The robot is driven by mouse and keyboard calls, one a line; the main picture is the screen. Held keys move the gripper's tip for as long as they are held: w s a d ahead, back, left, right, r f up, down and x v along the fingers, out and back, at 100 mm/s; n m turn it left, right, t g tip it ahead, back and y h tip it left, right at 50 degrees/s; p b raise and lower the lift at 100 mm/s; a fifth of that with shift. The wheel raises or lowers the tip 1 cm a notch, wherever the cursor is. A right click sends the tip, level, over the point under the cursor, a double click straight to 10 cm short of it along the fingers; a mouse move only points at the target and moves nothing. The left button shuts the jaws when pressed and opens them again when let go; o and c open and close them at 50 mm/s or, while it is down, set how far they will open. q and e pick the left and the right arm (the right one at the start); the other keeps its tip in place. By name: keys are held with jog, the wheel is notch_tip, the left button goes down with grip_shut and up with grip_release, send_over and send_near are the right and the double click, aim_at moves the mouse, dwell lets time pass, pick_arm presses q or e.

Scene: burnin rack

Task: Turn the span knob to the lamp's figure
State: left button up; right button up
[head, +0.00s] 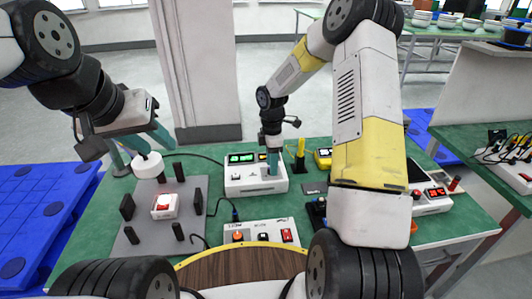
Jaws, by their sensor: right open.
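A white instrument box (240,187) with lit green displays (242,158) stands in the middle of the green bench. Its figures are too small to read. My right gripper (272,166) points down over the right part of this box, its teal fingers open at the top face. A span knob cannot be made out; the fingers cover that part of the box. I cannot tell which item is the lamp.
A grey plate (150,236) with black posts and a small white box (165,206) with a red button lies at the left. A white switch panel (262,231) stands in front. A red-display unit (434,201) and yellow tools (322,157) are at the right. Cables cross the bench.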

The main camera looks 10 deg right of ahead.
jog(key=shift+f, duration=0.35)
grip_shut()
jog(key=shift+m, duration=0.3)
jog(key=m, duration=1.2)
jog(key=shift+r+m, duration=0.1)
jog(key=shift+m, duration=0.2)
